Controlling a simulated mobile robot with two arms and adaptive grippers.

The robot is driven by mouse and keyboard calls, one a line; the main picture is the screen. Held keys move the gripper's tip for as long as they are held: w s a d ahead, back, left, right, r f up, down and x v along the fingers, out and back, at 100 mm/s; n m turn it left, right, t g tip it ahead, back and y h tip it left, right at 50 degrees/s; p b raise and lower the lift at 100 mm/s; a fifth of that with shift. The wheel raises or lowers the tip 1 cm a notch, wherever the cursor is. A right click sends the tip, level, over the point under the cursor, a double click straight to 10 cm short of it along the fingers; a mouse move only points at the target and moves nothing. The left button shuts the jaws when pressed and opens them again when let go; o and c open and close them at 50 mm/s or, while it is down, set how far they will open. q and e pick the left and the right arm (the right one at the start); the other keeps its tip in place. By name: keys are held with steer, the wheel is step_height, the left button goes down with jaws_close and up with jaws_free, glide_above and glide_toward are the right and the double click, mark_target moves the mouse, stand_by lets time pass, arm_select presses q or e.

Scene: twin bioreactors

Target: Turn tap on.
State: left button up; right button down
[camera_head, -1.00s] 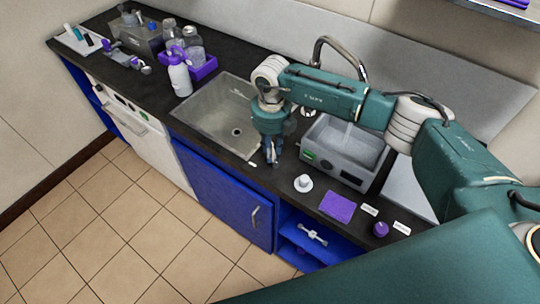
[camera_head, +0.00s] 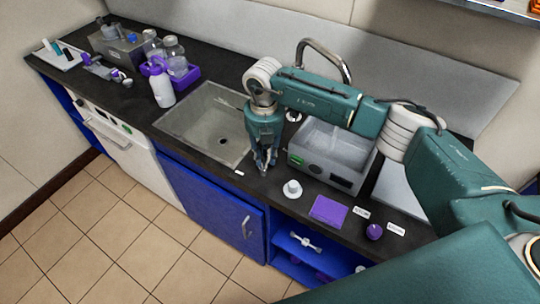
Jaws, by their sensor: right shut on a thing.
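The tap is a curved chrome spout (camera_head: 326,47) that rises behind the counter, to the right of the sink (camera_head: 207,126). My teal right arm crosses in front of it and hides its lower part. A small round metal piece (camera_head: 294,116) shows just below the arm. My right gripper (camera_head: 264,166) points down over the counter, between the sink's right edge and the grey basin unit (camera_head: 330,153). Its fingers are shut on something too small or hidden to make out. It is apart from the spout. My left gripper is not in view.
A white stepped piece (camera_head: 292,189), a purple pad (camera_head: 328,210) and a purple knob-like object (camera_head: 374,231) lie along the counter's front. A white bottle (camera_head: 161,84) and a purple tray (camera_head: 185,80) of bottles stand left of the sink. The sink looks empty.

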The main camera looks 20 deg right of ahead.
mark_target(266, 159)
steer(key=shift+r+m, duration=0.1)
steer(key=shift+m, duration=0.3)
steer(key=shift+d, duration=0.1)
steer(key=c, duration=1.4)
jaws_free()
steer(key=shift+c, duration=0.2)
step_height(266, 159, up, 12)
